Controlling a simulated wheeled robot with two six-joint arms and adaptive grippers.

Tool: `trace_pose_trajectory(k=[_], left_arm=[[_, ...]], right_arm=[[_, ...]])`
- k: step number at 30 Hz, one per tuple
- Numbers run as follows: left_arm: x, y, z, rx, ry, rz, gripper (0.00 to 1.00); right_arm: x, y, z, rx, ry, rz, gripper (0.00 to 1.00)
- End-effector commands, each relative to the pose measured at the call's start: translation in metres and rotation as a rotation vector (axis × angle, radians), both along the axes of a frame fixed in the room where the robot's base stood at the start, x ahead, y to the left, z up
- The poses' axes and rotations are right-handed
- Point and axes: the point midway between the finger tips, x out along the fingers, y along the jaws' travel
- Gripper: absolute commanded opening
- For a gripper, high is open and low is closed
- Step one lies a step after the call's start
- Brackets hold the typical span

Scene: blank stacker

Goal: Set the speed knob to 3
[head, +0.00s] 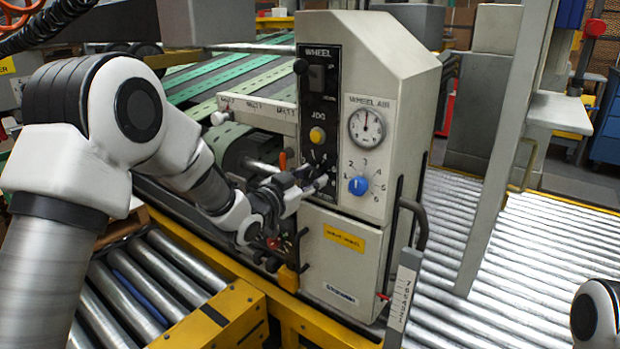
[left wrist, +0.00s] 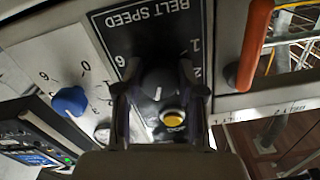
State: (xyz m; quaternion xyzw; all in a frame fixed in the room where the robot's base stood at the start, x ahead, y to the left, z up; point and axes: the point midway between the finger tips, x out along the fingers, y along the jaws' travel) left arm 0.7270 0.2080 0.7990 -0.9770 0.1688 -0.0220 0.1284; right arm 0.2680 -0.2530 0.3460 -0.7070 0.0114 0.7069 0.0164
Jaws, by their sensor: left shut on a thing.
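The speed knob (left wrist: 158,82) is a black knob on the black panel lettered BELT SPEED, seen in the left wrist view. Its white pointer line points down in that view, towards the yellow button (left wrist: 173,118). Numerals 1 and 2 show right of it and a 6 left; the other marks are hidden by my fingers. My left gripper (left wrist: 160,95) has one finger on each side of the knob and is shut on it. In the head view my left gripper (head: 318,179) is at the lower part of the machine's black panel and hides the knob. My right gripper is out of view.
A blue knob (head: 358,185) with its own numbered dial sits right of the gripper, below a round gauge (head: 367,127). The yellow button (head: 317,136) is above the gripper. An orange handle (left wrist: 255,45) shows close by. Roller conveyors (head: 500,250) flank the machine.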

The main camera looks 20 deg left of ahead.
Motion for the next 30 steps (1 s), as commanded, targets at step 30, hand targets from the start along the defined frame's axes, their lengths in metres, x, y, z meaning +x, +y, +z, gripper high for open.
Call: trace_pose_trajectory(k=[30], left_arm=[[0.000, -0.001, 0.004, -0.531, 0.194, -0.012, 0.04]], right_arm=[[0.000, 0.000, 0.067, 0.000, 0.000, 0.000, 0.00]])
